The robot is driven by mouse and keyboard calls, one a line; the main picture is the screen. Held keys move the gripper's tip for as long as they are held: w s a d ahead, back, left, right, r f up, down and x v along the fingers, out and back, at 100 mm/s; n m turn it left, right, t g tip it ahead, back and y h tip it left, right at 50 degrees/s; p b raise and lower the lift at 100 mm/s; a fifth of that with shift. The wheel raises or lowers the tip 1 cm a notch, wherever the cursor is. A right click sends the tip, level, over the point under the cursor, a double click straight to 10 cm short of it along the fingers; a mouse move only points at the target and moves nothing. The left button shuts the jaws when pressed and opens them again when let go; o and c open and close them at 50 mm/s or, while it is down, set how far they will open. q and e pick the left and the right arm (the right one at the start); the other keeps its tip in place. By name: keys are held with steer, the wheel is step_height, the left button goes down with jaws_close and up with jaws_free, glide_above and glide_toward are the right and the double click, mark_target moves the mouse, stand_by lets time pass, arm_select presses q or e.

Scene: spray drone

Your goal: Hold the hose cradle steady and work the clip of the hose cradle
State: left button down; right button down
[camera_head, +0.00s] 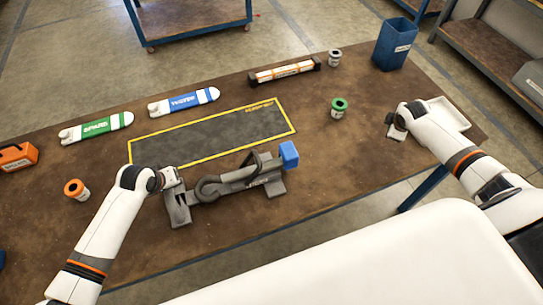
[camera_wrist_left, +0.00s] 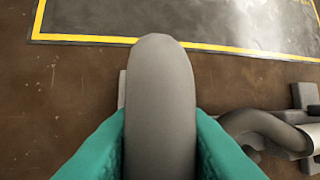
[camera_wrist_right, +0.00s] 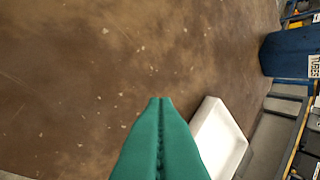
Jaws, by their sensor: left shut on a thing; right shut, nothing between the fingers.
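The grey hose cradle (camera_head: 235,181) lies on the brown table in front of the yellow-edged mat. A blue block (camera_head: 289,154), which may be its clip, sits at its right end. My left gripper (camera_head: 174,184) is at the cradle's left end. In the left wrist view its teal fingers (camera_wrist_left: 160,130) are shut on a grey, round-topped upright part of the cradle (camera_wrist_left: 160,85). My right gripper (camera_head: 394,130) is well to the right of the cradle, beside the white tray (camera_head: 451,118). In the right wrist view its fingers (camera_wrist_right: 160,102) are shut and empty.
The dark mat (camera_head: 210,131) lies behind the cradle. Green (camera_head: 108,126) and blue (camera_head: 184,100) labelled tubes, a dark-ended bar (camera_head: 284,71), green (camera_head: 339,107) and orange (camera_head: 76,189) spools stand around it. A blue bin (camera_head: 393,45) is at the back right. Table between cradle and right gripper is clear.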

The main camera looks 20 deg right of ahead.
steer(key=a+f+m+y, duration=0.1)
steer(key=a, duration=0.3)
steer(key=a+f+m+y, duration=0.1)
steer(key=a+y, duration=0.1)
steer(key=a, duration=0.3)
steer(key=s+a+f+m+t+y, duration=0.1)
steer(key=a+y, duration=0.1)
steer(key=a, duration=0.3)
steer(key=shift+a+m, duration=0.15)
steer(key=shift+m, duration=0.25)
steer(key=a, duration=0.2)
steer(key=a+m+y, duration=0.1)
steer(key=a, duration=0.1)
steer(key=s+a+r+m+t+y, duration=0.1)
steer(key=a, duration=0.1)
steer(key=shift+a, duration=0.1)
steer(key=s+a+r+m+t+y, duration=0.4)
steer(key=a+r+m+t+y, duration=0.15)
steer(key=a+r+m, duration=0.55)
steer(key=shift+n+g+y, duration=0.45)
steer(key=shift+n+g, duration=0.1)
steer(key=shift+n, duration=0.25)
steer(key=x, duration=0.4)
steer(key=s+a+f+x, duration=0.1)
steer(key=x, duration=0.8)
steer(key=shift+s+a+f, duration=0.15)
steer(key=shift+s, duration=0.2)
steer(key=shift+a+f, duration=0.3)
steer(key=shift+a, duration=0.35)
steer(key=shift+a, duration=0.1)
